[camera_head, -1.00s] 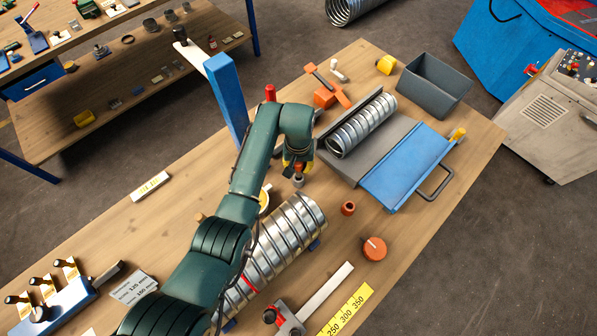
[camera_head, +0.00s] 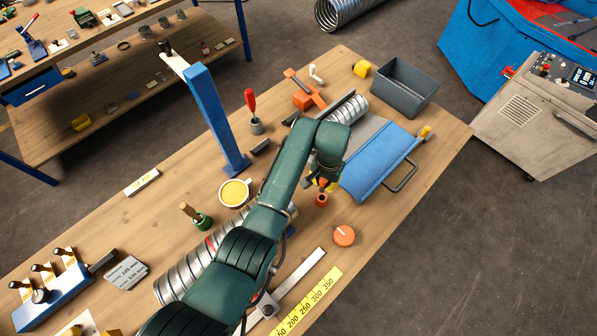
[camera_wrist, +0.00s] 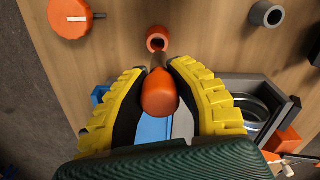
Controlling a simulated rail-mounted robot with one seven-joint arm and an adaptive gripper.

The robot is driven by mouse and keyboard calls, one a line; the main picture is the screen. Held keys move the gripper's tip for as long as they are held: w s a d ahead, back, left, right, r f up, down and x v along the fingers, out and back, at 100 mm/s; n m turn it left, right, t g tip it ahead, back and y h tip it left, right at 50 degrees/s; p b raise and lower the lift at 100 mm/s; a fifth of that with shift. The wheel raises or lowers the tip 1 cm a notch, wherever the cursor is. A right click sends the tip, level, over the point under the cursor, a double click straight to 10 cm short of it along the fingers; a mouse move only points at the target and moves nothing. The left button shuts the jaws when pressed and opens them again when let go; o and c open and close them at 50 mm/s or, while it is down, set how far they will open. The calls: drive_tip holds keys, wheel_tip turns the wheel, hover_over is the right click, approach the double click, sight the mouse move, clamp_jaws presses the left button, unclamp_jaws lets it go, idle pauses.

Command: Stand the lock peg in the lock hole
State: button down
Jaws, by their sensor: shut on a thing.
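The lock peg (camera_wrist: 160,93) has a rounded orange handle and a thin shaft, and sits between the yellow-backed fingers of my gripper (camera_wrist: 160,67). My gripper (camera_head: 325,183) is shut on it, and the peg is largely hidden in the head view. An orange collar with a dark round hole (camera_wrist: 157,39), apparently the lock hole, lies just beyond the fingertips. In the head view the collar (camera_head: 322,200) stands on the bench right under my gripper. The shaft points at the collar; I cannot tell whether its tip touches it.
An orange round knob (camera_head: 344,236) lies near the collar. A blue tray (camera_head: 377,172) with a handle and a grey bin (camera_head: 405,85) are to the right. A grey socket (camera_wrist: 267,13) stands nearby. The spiral duct (camera_head: 185,278) lies beneath my arm. A blue post (camera_head: 217,115) rises behind.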

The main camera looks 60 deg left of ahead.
drive_tip(key=shift+w+d+r, duration=0.15)
drive_tip(key=shift+w+r, duration=0.2)
drive_tip(key=shift+w, duration=0.05)
drive_tip(key=shift+s, duration=0.1)
drive_tip(key=b, duration=0.5)
hover_over(323, 194)
drive_tip(key=f, duration=0.4)
drive_tip(key=s+f, duration=0.1)
drive_tip(key=f, duration=0.1)
drive_tip(key=shift+d, duration=0.4)
drive_tip(key=shift+f+b, duration=1.55)
drive_tip(key=shift+f, duration=0.7)
idle(0.5)
drive_tip(key=c, duration=0.9)
unclamp_jaws()
wheel_tip(323, 194, up, 12)
drive_tip(key=shift+w, duration=0.1)
